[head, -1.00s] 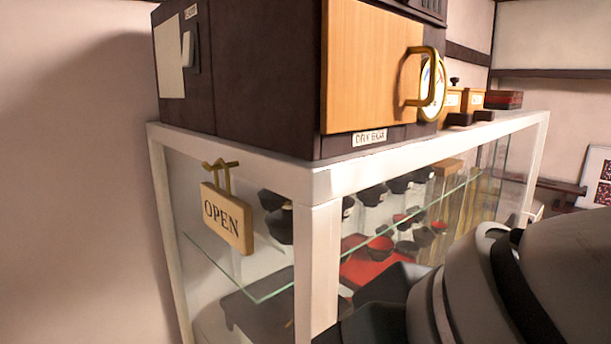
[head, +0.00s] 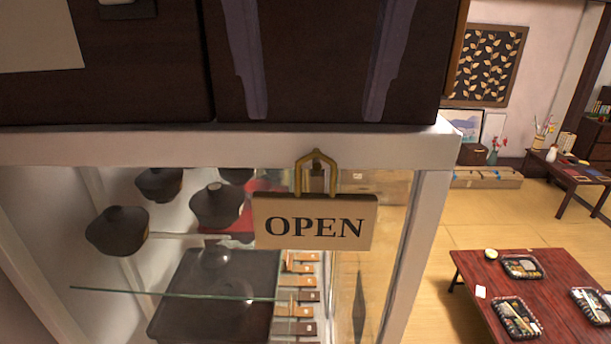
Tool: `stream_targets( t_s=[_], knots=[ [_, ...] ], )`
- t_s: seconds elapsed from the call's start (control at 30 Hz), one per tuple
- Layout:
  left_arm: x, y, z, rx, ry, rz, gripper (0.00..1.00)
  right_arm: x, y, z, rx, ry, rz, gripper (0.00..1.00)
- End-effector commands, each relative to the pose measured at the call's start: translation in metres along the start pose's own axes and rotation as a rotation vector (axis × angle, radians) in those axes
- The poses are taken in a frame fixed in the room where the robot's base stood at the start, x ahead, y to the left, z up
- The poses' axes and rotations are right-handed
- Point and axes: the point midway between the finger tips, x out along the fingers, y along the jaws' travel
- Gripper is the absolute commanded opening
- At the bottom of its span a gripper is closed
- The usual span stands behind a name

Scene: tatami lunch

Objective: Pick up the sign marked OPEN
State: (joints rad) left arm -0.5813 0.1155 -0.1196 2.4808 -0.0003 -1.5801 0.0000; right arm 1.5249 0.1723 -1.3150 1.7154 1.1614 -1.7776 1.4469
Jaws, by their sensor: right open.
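The wooden sign marked OPEN (head: 315,222) hangs face-on in the middle of the head view, in front of the glass side of a white-framed cabinet. A brass hook (head: 317,162) at the cabinet's top rail holds it by its top edge. My right gripper (head: 316,116) comes in from the top. Its two dark fingers point down, wide apart and empty, one on each side of the hook in the picture. The fingertips appear above the sign and apart from it. My left gripper is out of view.
A dark box (head: 160,80) stands on the white cabinet top (head: 130,147). Dark bowls (head: 117,231) and a glass shelf (head: 180,294) show inside. A low red table (head: 490,285) with bento trays stands at the lower right. Tatami floor (head: 450,247) lies open beyond the cabinet.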

Motion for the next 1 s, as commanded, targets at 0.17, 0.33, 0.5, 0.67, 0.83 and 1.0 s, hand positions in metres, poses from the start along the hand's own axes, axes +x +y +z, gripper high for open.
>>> stream_targets(
  t_s=[0.17, 0.33, 0.5, 0.67, 0.83, 1.0],
  knots=[
    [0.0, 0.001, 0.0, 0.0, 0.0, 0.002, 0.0, 0.028, 0.002, -0.001, 0.004, -0.002, 0.005, 0.81],
    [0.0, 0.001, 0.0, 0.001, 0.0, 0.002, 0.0, 0.043, 0.001, -0.002, 0.003, 0.001, 0.002, 0.81],
    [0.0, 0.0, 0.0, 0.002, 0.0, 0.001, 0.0, 0.067, 0.002, -0.007, 0.003, 0.0, 0.004, 0.81],
    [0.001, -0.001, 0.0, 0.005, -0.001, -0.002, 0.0, 0.089, 0.002, -0.009, 0.001, -0.001, 0.002, 0.81],
    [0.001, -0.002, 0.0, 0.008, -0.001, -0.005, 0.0, 0.095, 0.002, -0.009, 0.0, 0.001, 0.001, 0.81],
    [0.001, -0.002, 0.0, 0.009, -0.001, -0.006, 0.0, 0.095, 0.002, -0.009, 0.0, 0.001, 0.0, 0.77]
  ],
)
